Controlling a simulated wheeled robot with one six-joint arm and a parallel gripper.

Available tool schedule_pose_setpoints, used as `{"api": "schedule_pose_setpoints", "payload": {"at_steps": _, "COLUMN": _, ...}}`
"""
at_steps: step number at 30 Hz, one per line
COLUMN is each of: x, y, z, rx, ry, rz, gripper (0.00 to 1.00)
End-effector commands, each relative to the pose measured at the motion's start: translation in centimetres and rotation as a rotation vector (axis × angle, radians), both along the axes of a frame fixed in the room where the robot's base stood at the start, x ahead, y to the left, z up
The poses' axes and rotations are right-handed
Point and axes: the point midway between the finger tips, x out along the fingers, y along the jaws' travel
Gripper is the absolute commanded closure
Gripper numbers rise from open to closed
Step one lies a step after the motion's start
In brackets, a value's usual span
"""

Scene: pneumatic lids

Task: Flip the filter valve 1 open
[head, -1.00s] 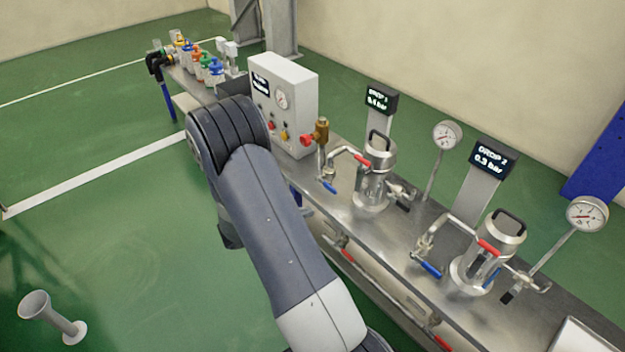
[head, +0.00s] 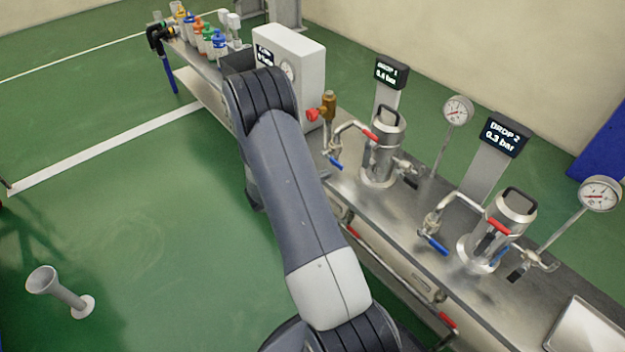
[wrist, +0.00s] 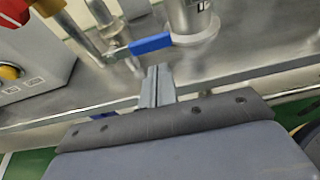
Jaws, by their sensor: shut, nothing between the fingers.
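The filter canister at drop 1 (head: 380,165) stands upright on the steel bench. It carries a red lever (head: 368,134), a blue lever (head: 335,162) and a dark lever (head: 409,182); I cannot tell which is filter valve 1. In the wrist view, the blue lever (wrist: 150,43) lies roughly level beside the canister base (wrist: 192,22). My gripper (wrist: 157,72) is shut and empty. Its tips are just below the blue lever in the picture; I cannot tell whether they touch it. My arm hides the gripper in the head view.
The drop 2 canister (head: 490,235) with its levers stands to the right. A grey box with a gauge (head: 305,75) and a brass valve with red knob (head: 328,108) are to the left. A grey funnel-shaped stand (head: 60,290) is on the open green floor.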

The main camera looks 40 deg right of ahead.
Motion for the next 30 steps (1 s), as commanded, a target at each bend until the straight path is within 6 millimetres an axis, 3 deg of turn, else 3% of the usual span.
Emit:
{"api": "schedule_pose_setpoints", "payload": {"at_steps": 3, "x": 0.1, "y": -1.8, "z": -0.7, "rx": 0.001, "ry": -0.001, "rz": -0.003, "gripper": 1.00}}
{"api": "schedule_pose_setpoints", "payload": {"at_steps": 9, "x": 0.2, "y": -3.2, "z": -1.1, "rx": 0.000, "ry": -0.001, "rz": 0.000, "gripper": 1.00}}
{"api": "schedule_pose_setpoints", "payload": {"at_steps": 30, "x": 0.2, "y": -3.3, "z": -0.8, "rx": -0.004, "ry": 0.055, "rz": 0.001, "gripper": 1.00}}
